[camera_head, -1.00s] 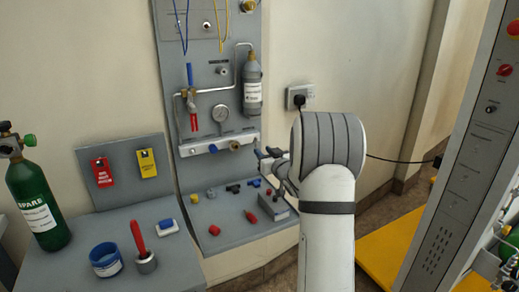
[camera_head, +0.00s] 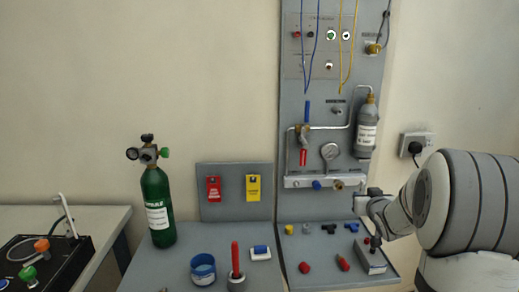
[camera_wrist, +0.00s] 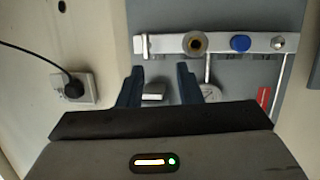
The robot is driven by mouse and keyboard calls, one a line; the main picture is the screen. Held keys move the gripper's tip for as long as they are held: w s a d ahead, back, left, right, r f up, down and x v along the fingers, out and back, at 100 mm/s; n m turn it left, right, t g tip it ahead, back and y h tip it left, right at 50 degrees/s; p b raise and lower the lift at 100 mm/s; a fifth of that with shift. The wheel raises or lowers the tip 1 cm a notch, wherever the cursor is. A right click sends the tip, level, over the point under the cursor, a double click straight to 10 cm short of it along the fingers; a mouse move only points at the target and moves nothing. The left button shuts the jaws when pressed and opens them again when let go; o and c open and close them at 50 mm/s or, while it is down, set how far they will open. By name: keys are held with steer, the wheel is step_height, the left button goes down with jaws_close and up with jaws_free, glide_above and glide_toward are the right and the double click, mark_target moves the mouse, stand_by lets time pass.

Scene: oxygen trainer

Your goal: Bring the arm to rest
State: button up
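My arm (camera_head: 470,205) stands at the right of the head view, bent in front of the wall by the trainer panel. My gripper (camera_head: 372,198) is at its left end, above the right part of the small-parts shelf. In the wrist view my gripper (camera_wrist: 158,85) shows two dark fingers spread apart, with nothing seen held between them. Beyond the fingers is the panel's white manifold bar (camera_wrist: 165,44) with a brass port and a blue cap. The fingers appear apart from the bar.
The grey parts shelf (camera_head: 320,275) holds several small fittings and a grey box (camera_head: 370,258). A green cylinder (camera_head: 158,205), a blue tape roll (camera_head: 203,269) and a red-handled tool (camera_head: 236,262) stand left. A wall socket (camera_head: 415,145) with a plugged cable is close to my arm.

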steer(key=s+a+r+g+p, duration=0.1)
steer(key=s+a+g+p, duration=0.2)
steer(key=s, duration=0.9)
steer(key=s+a+r+g+y+p, duration=0.1)
steer(key=s+a+r+g+p, duration=0.1)
steer(key=s+a+g, duration=0.3)
steer(key=s+a+r+g+p, duration=0.1)
steer(key=s+a+g+p, duration=0.2)
steer(key=s+a, duration=0.7)
steer(key=s+g, duration=0.1)
steer(key=s, duration=0.7)
steer(key=shift+s+a+r+n+y+p, duration=0.3)
steer(key=shift+a+r+n+y, duration=0.1)
